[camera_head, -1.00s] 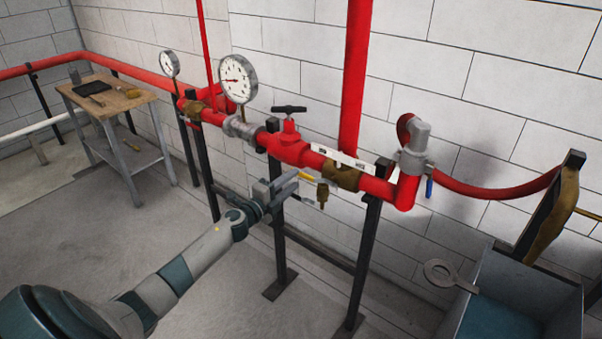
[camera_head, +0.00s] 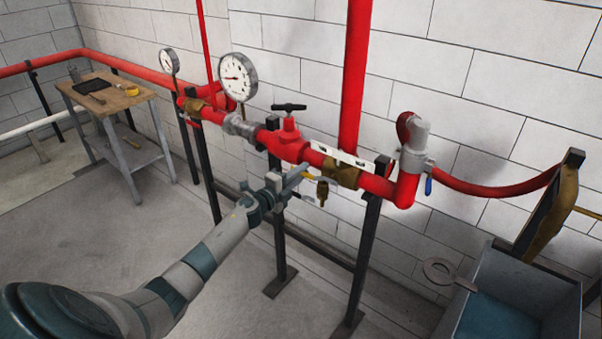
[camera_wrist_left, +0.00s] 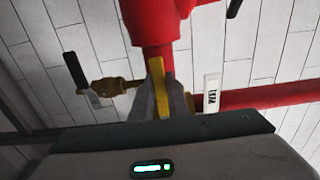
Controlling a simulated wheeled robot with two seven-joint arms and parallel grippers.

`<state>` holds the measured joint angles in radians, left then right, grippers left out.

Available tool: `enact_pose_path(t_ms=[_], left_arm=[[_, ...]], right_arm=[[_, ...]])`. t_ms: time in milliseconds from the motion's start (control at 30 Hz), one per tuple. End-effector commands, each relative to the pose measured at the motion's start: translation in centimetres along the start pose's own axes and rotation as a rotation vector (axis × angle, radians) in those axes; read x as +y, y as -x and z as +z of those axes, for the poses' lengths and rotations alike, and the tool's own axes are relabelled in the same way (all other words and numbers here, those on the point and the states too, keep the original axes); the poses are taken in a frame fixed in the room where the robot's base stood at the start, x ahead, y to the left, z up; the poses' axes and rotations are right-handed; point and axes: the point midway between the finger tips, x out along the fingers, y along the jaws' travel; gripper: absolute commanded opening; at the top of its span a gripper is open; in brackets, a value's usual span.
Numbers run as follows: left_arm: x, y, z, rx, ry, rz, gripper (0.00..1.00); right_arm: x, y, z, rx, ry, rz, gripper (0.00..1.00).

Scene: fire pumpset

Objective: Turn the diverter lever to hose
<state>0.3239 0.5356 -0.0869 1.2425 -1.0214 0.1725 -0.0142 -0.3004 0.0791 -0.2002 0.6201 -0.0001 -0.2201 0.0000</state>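The yellow diverter lever (camera_head: 308,176) points left from the brass diverter valve (camera_head: 343,174) under the red pipe. In the left wrist view the lever (camera_wrist_left: 158,86) stands between the fingers of my left gripper (camera_wrist_left: 160,96), with a finger close against each side; the gap looks filled by it. In the head view my left gripper (camera_head: 295,178) reaches the lever's free end and partly hides it. A white label plate (camera_head: 340,158) sits above the valve; its words are too small to read there. My right gripper is not in view.
A small brass valve (camera_head: 322,192) hangs just below the lever; it also shows in the left wrist view (camera_wrist_left: 115,86). A black post (camera_head: 368,240) stands close right. A blue-grey tank (camera_head: 515,295) is far right.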

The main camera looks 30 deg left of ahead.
Motion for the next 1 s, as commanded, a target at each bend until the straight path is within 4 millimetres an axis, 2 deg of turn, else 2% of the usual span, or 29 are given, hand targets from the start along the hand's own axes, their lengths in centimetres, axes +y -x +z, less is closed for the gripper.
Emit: enact_pose_path(t_ms=[267, 533, 1000], left_arm=[[0.1, 0.0, 0.0, 0.000, 0.008, 0.000, 0.00], [1.1, 0.0, 0.0, -0.001, 0.083, 0.001, 0.00], [4.9, 0.0, -0.8, -0.001, 0.444, 0.002, 0.00]], right_arm=[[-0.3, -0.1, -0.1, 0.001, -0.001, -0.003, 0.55], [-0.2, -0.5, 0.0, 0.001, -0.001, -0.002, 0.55], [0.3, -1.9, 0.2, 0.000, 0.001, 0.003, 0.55]])
